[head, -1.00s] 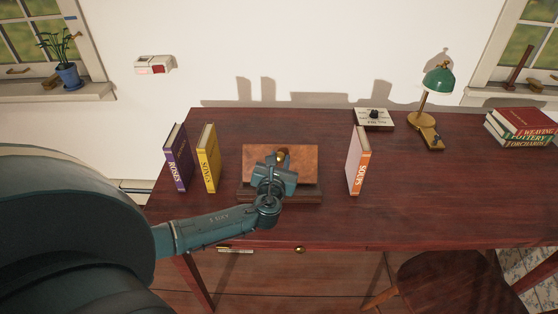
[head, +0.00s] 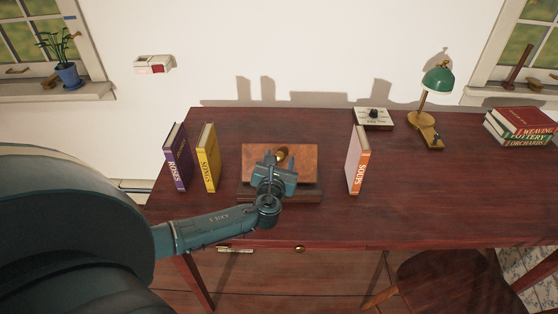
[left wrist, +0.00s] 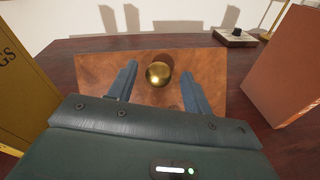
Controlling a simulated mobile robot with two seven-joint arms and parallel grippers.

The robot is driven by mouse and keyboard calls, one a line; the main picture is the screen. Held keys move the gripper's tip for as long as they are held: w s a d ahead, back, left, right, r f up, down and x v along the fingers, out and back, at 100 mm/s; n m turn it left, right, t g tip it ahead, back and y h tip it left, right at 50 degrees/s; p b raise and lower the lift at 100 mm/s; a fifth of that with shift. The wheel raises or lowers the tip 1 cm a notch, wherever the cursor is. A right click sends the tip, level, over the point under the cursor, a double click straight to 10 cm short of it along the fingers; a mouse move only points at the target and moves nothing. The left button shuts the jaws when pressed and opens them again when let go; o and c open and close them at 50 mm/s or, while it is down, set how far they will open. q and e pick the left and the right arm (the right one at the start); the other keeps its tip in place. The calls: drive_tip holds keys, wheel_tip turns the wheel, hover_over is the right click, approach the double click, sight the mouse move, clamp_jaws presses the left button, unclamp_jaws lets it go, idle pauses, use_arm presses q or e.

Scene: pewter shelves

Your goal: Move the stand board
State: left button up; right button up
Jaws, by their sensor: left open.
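The stand board (head: 305,165) is a reddish-brown panel with a round brass knob (head: 282,154). It leans on a dark wooden base (head: 312,193) in the middle of the desk. My left gripper (head: 278,162) is in front of the board, with its fingers pointing at the knob. In the left wrist view the board (left wrist: 215,85) fills the middle, and the brass knob (left wrist: 158,74) lies between the two open fingers (left wrist: 158,82). I see a gap on each side of the knob. My right gripper is not in view.
Purple (head: 179,158) and yellow (head: 208,157) books stand left of the board. An orange-spined book (head: 359,161) stands to its right. A small white box (head: 373,119), a green lamp (head: 437,82) and stacked books (head: 520,127) are further right. The desk's right front (head: 440,195) is clear.

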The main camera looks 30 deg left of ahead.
use_arm(q)
drive_tip(key=v, duration=1.3)
drive_tip(key=shift+r, duration=0.1)
drive_tip(key=shift+c, duration=0.3)
